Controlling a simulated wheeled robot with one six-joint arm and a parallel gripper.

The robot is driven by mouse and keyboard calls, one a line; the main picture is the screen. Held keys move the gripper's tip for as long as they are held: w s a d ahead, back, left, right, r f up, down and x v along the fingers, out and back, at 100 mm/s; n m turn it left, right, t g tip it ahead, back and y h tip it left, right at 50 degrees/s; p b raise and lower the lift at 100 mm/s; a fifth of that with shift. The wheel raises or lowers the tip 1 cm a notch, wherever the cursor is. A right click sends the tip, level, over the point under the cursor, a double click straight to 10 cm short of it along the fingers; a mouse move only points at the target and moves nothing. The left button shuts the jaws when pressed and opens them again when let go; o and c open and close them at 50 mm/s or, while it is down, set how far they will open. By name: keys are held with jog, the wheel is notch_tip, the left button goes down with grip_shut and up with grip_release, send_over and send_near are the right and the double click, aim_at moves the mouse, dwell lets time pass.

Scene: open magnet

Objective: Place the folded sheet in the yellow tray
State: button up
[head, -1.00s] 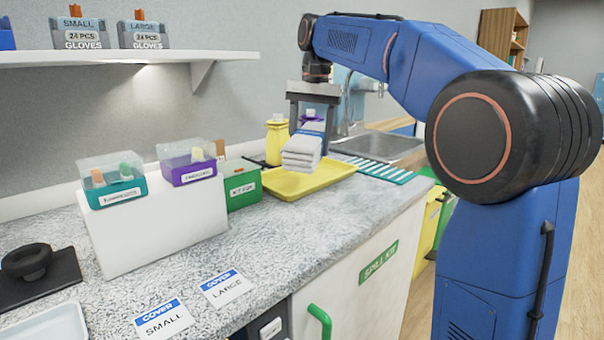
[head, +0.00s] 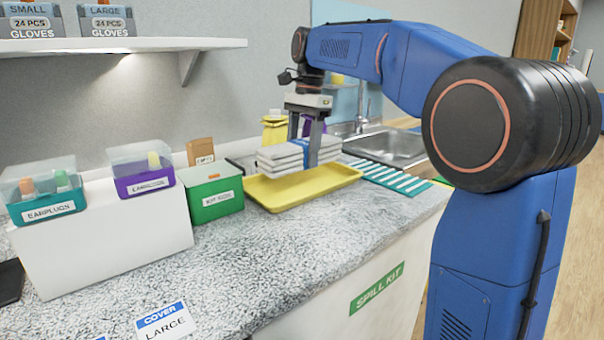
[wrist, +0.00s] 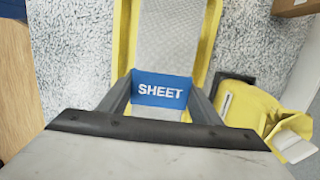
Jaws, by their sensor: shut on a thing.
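The folded sheet (head: 285,157) is a stack of white-grey layers with a blue band. The band reads "SHEET" in the wrist view (wrist: 160,91). My gripper (head: 313,150) is shut on the sheet, with a finger on each side of it. The yellow tray (head: 290,199) lies on the counter below the sheet. In the head view the sheet is over the tray; a small gap seems to lie between them. In the wrist view the tray's yellow rim (wrist: 207,45) shows on both sides, and part of its floor is hidden by the sheet and gripper.
A green box (head: 213,193) stands just left of the tray.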

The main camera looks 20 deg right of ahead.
aim_at(306, 142)
jog(key=shift+f, duration=2.7)
jog(key=shift+f, duration=0.1)
jog(key=o, duration=1.5)
jog(key=r, duration=0.3)
jog(key=d+r, duration=0.1)
jog(key=r, duration=0.7)
jog(key=shift+w+d+r, duration=0.2)
jog(key=shift+w, duration=0.1)
jog(key=shift+r, duration=0.35)
jog(key=shift+s, duration=0.15)
